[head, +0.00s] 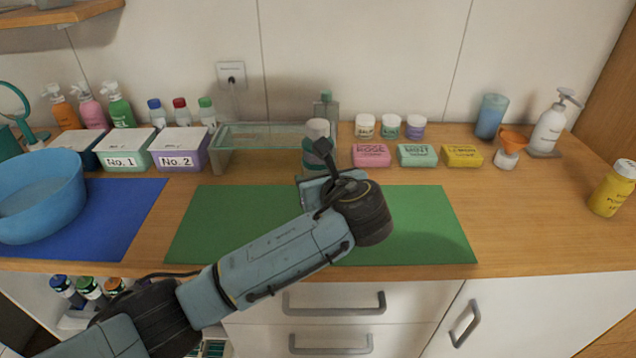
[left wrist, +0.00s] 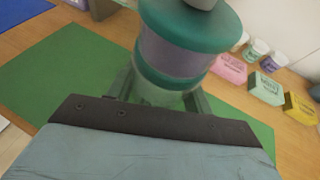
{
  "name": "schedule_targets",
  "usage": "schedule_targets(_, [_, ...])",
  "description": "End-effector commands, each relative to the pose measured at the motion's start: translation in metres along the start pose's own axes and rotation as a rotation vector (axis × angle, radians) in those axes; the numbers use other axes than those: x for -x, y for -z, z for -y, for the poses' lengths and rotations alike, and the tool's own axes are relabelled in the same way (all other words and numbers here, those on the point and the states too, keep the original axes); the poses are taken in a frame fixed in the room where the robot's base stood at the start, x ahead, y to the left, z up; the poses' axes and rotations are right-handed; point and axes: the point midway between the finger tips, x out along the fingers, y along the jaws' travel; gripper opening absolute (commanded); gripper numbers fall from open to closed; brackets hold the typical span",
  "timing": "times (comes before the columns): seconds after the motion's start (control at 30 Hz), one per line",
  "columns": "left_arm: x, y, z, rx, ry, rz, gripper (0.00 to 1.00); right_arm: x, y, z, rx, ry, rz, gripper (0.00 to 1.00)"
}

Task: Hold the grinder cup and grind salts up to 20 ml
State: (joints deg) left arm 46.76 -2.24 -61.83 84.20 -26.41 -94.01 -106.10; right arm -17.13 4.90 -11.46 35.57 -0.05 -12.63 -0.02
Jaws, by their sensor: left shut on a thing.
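The grinder cup (head: 319,150) stands upright at the back edge of the green mat (head: 218,220), with a pale grey top and green bands. In the left wrist view the grinder cup (left wrist: 177,55) fills the upper middle, with a clouded see-through body between green bands. My left gripper (left wrist: 160,94) is shut on its lower part, a finger on each side. In the head view my wrist and forearm hide the cup's base and the fingertips. I cannot make out any salt or level mark. My right gripper is not in view.
A glass tray (head: 265,135) and a green bottle (head: 326,107) stand close behind the cup. Pink (head: 371,155), mint (head: 416,155) and yellow (head: 462,155) soap boxes sit to its right. A blue bowl (head: 40,198) is at left. The green mat's right part is clear.

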Motion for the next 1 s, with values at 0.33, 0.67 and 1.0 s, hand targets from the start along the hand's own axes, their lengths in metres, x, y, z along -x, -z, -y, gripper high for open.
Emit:
schedule_targets(0.33, [-0.002, 0.006, 0.0, 0.0, 0.0, 0.001, 0.24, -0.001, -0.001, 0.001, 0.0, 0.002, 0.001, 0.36])
schedule_targets(0.67, [-0.015, 0.035, -0.001, -0.001, -0.001, 0.0, 0.24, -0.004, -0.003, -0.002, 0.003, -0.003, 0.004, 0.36])
schedule_targets(1.0, [-0.028, 0.066, -0.001, -0.001, -0.001, 0.001, 0.24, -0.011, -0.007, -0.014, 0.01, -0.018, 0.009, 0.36])
